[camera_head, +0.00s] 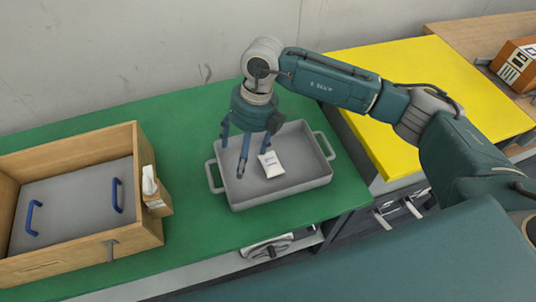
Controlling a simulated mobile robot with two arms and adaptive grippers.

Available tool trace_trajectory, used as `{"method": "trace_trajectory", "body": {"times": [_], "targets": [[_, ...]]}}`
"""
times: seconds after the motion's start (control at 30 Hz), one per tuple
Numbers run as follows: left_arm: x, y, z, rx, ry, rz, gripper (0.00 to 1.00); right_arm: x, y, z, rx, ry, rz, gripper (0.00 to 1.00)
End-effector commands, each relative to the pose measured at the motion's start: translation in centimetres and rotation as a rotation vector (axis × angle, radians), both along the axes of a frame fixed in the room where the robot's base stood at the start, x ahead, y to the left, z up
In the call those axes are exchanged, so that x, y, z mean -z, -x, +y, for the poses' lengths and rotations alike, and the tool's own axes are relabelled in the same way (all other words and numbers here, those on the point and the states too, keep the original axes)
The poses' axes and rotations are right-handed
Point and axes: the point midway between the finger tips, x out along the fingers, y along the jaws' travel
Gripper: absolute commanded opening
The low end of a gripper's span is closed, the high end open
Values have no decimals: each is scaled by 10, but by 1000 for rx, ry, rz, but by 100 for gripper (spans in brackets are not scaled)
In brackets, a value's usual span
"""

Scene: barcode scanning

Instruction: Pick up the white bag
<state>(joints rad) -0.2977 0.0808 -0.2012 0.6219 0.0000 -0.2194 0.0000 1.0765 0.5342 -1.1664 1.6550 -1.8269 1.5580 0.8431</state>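The white bag (271,165), a small packet with dark print, lies in the grey tray (290,195) on the green table. My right gripper (233,161) comes in from the right side and hangs over the left part of the tray, pointing down. Its blue fingers are spread apart with nothing between them. My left gripper is not in view.
A wooden box (75,152) with a grey panel and blue handles stands at the left. A small brown container (158,203) with white content is at its right side. A yellow surface (440,80) lies at the right. The green table (200,245) is clear in front.

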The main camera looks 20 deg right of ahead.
Motion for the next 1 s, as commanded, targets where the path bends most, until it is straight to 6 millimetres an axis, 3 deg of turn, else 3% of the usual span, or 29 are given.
{"method": "trace_trajectory", "body": {"times": [0.03,0.1,0.2,0.5,0.73,1.0], "targets": [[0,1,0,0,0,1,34,-3,-10,-24,21,83,-15,80],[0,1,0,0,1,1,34,-5,-17,-49,45,166,-27,80],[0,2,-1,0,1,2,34,-3,-21,-66,64,225,-32,80],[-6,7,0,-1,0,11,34,40,-21,-69,66,234,-31,80],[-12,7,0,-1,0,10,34,58,-17,-69,64,233,-30,80],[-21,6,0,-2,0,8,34,95,-14,-70,65,231,-32,80]]}}
